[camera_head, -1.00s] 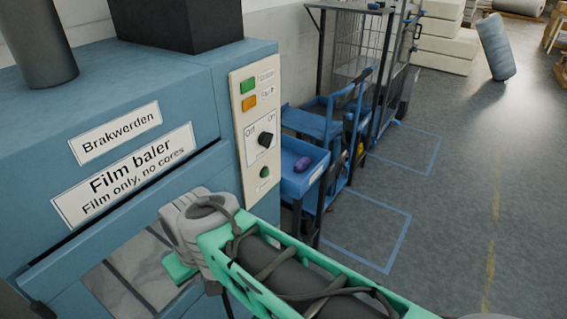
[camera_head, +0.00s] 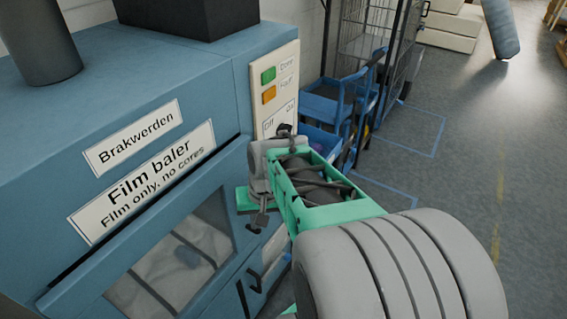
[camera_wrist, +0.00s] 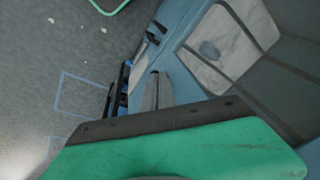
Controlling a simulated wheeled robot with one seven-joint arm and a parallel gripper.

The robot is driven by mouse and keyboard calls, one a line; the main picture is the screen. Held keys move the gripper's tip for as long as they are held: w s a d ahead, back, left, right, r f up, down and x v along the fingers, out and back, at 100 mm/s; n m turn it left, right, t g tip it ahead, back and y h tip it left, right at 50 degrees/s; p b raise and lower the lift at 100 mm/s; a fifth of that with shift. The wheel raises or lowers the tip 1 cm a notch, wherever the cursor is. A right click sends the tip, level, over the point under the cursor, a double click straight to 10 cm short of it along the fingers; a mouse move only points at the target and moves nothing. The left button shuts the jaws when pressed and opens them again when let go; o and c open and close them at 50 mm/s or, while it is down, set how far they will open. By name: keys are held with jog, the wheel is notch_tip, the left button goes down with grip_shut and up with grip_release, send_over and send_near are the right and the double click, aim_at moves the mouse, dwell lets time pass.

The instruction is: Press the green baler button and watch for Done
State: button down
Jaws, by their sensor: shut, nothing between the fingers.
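The blue film baler (camera_head: 150,75) fills the left of the head view. The round green button lower on the panel is hidden behind my wrist. My gripper (camera_head: 259,222) is shut and empty, pointing down in front of the baler below the panel. Its fingers also show in the wrist view (camera_wrist: 156,90), beside the baler front.
The baler's window (camera_head: 175,255) shows wrapped material inside. A blue cart (camera_head: 335,105) and a wire cage (camera_head: 365,45) stand beyond the panel. The floor on the right is clear, with blue outlines.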

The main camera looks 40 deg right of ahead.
jog(key=w+d+f+m+t+p, duration=0.1)
jog(key=d+m+t, duration=0.2)
jog(key=d+m, duration=0.5)
jog(key=d+f+m+t+p, duration=0.1)
jog(key=d+m+t, duration=0.2)
jog(key=d+m, duration=0.6)
jog(key=d, duration=0.6)
jog(key=shift+w+d+y+p, duration=0.3)
jog(key=shift+w+d, duration=0.05)
jog(key=shift+w, duration=0.05)
jog(key=w+a+b, duration=0.1)
jog(key=w+a, duration=0.2)
jog(key=w, duration=0.5)
jog(key=shift+w, duration=0.15)
jog(key=shift+w+a, duration=0.15)
jog(key=shift+w, duration=0.25)
